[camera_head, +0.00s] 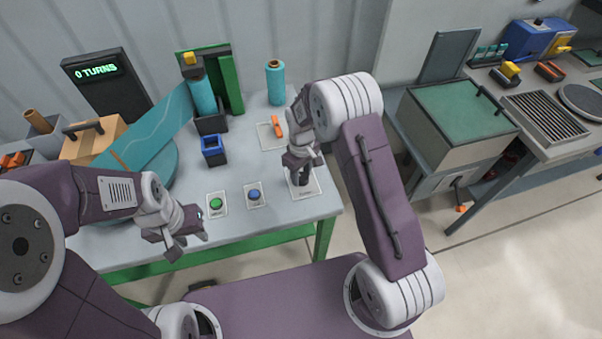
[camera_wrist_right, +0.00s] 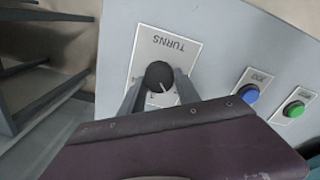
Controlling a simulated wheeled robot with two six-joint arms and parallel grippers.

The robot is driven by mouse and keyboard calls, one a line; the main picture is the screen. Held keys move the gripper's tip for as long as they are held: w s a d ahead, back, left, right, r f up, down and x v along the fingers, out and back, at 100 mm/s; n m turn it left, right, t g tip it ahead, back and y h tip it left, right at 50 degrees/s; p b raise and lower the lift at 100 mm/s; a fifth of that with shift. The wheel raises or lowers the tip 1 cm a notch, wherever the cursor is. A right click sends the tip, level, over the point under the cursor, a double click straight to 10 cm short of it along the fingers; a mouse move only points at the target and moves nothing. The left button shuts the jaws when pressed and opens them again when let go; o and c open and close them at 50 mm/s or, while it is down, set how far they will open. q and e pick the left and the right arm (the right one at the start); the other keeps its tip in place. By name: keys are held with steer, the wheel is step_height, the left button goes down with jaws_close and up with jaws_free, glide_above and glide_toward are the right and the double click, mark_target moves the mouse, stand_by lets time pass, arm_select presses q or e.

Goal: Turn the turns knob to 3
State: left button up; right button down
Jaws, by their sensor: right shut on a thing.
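The turns knob is a black round dial on a white plate marked TURNS (camera_wrist_right: 172,52). In the right wrist view the knob (camera_wrist_right: 159,75) sits between the two fingers of my right gripper (camera_wrist_right: 159,88), which is shut on it. A white pointer line shows on its top. The dial numbers are mostly hidden by the fingers. In the head view my right gripper (camera_head: 301,172) reaches down onto the knob at the table's right front. A black display (camera_head: 97,70) reads 0 TURNS in green. My left gripper (camera_head: 188,240) hangs at the front edge, its jaws unclear.
A green button (camera_head: 216,203) and a blue button (camera_head: 254,195) sit left of the knob. A blue-rimmed holder (camera_head: 213,150), an orange-handled part (camera_head: 277,126) and a teal roll (camera_head: 275,82) stand behind. A teal-topped cabinet (camera_head: 450,107) stands to the right, across a floor gap.

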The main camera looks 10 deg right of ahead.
mark_target(303, 174)
steer(key=m, duration=0.4)
steer(key=shift+w+d+r+m+p, duration=0.1)
steer(key=shift+m+p, duration=0.2)
steer(key=shift+p, duration=0.05)
steer(key=shift+d+m, duration=0.1)
steer(key=shift+m, duration=1.9)
steer(key=c, duration=0.9)
jaws_free()
step_height(303, 174, up, 9)
